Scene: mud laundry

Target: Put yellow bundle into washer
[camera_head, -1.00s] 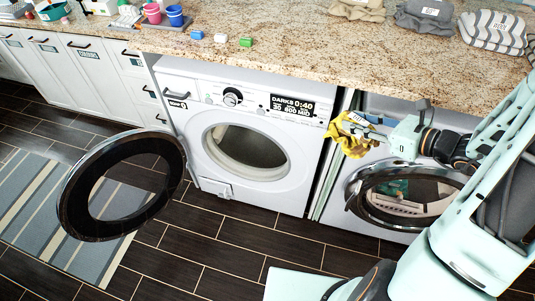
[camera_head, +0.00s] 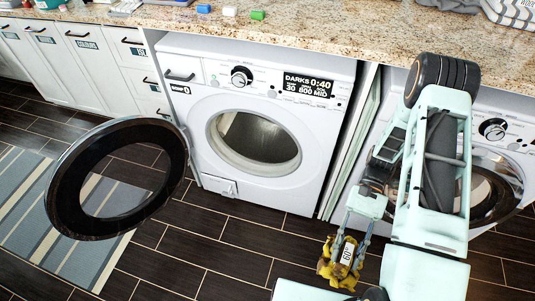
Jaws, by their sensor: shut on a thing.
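The yellow bundle (camera_head: 326,269) carries a white label and is low above the dark floor, in front of the gap between the two machines. My gripper (camera_head: 347,248) points downward and is shut on the bundle. The washer (camera_head: 275,188) with the "DARKS 0:40" display stands left of my gripper. Its round door (camera_head: 63,209) is swung wide open to the left, and its drum opening (camera_head: 257,142) looks empty from here. The bundle is outside the washer, to the right of and below the opening.
A second front-loading machine (camera_head: 508,166) stands at the right, partly hidden by my arm. The granite counter (camera_head: 330,32) runs above both, with small coloured blocks (camera_head: 229,11) on it. A striped rug (camera_head: 40,220) lies at the left. The floor before the washer is clear.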

